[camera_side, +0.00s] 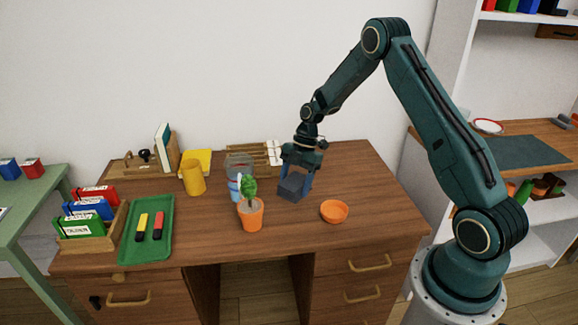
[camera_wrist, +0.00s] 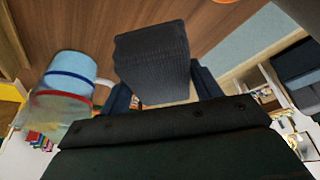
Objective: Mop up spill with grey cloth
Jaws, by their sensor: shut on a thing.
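The grey cloth (camera_side: 290,188) looks like a dark grey folded block. My gripper (camera_side: 296,176) is shut on it, with a blue finger on each side, over the middle of the wooden desk (camera_side: 350,180). The cloth (camera_wrist: 152,55) also shows between the fingers in the wrist view. It is low, but I cannot tell whether it touches the desk top. I cannot make out a spill in either view; the cloth and the gripper hide part of the desk.
An orange potted plant (camera_side: 251,214) and a clear banded cup (camera_wrist: 66,85) stand close left of the cloth. An orange bowl (camera_side: 334,211) is close right. A yellow cup (camera_side: 194,178) and green tray (camera_side: 146,230) are farther left. The desk's right part is clear.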

